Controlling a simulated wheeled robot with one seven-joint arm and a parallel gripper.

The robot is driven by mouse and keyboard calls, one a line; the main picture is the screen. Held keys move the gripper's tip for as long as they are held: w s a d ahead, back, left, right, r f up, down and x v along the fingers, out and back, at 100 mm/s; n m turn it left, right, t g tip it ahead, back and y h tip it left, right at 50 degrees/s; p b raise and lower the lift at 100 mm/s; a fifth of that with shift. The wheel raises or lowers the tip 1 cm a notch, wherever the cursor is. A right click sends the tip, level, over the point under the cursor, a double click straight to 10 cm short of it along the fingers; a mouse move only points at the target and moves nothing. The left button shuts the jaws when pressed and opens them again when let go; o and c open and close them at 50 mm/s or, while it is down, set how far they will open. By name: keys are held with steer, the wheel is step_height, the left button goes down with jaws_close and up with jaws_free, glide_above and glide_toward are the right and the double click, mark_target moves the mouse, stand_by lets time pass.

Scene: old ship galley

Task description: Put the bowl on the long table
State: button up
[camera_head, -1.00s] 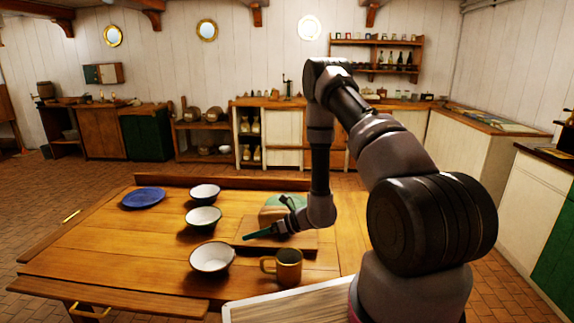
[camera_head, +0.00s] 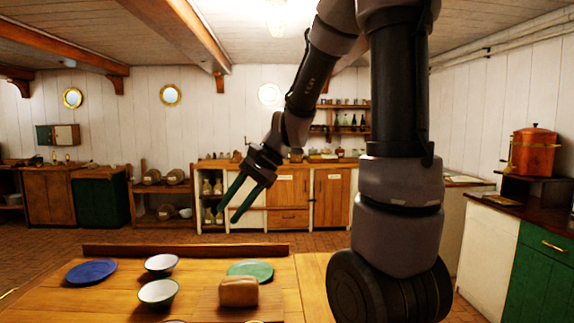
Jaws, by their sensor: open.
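The long wooden table (camera_head: 315,278) fills the lower foreground. Two white bowls with dark outsides stand upright on its left half: one farther back (camera_head: 162,264) and one nearer (camera_head: 158,292). A third rim is barely visible at the bottom edge. Which bowl is meant cannot be told. My gripper (camera_head: 229,214) is open and empty, its green fingers pointing down-left, raised above the table's far edge and apart from every bowl.
A blue plate (camera_head: 91,272) lies left of the bowls. A green plate (camera_head: 250,269) and a bread loaf (camera_head: 238,290) on a cutting board (camera_head: 207,307) are right of them. A raised ledge (camera_head: 185,250) runs along the far edge. A copper pot (camera_head: 534,152) stands at right.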

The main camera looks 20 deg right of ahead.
steer(key=s+d+r+n+t+h, duration=0.5)
steer(key=s+d+r+t, duration=0.1)
steer(key=s+d+r, duration=0.3)
steer(key=shift+s+d+r+n+h, duration=0.2)
steer(key=shift+s+r+n+h, duration=0.15)
steer(key=shift+r, duration=0.5)
